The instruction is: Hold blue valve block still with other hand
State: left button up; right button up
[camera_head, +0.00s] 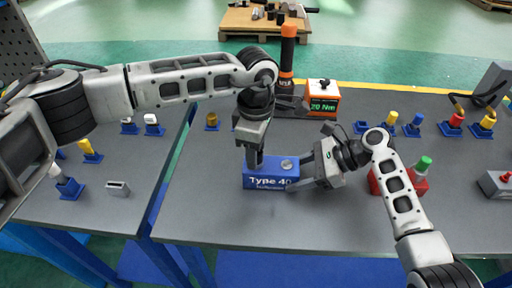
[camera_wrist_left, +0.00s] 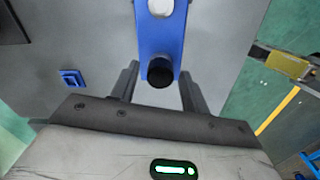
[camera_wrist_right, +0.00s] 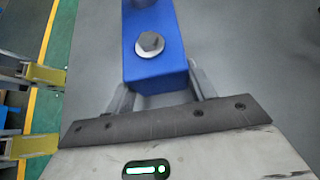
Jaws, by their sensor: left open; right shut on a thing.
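The blue valve block (camera_head: 262,182), marked "Type 40", sits on the grey table in the middle of the head view. A grey bolt stands on its top near the right end, and the bolt (camera_wrist_right: 150,43) also shows in the right wrist view. My right gripper (camera_head: 303,172) is shut on the block's right end, with fingers along both sides. My left gripper (camera_head: 253,160) is open over the block's left end. In the left wrist view its fingers (camera_wrist_left: 158,88) stand apart on either side of a black round part (camera_wrist_left: 160,72) on the block.
A black and orange upright tool (camera_head: 287,60) and an orange box reading "20 Nm" (camera_head: 323,100) stand behind the block. A red block with a green cap (camera_head: 423,164) is partly behind my right arm. Several small blue stands line the back. The table front is clear.

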jog(key=shift+r, duration=0.1)
pick_arm(q)
grip_shut()
jog(key=m, duration=0.5)
jog(key=shift+m, duration=1.2)
jog(key=shift+o, duration=0.7)
grip_release()
jog(key=shift+r, duration=2.5)
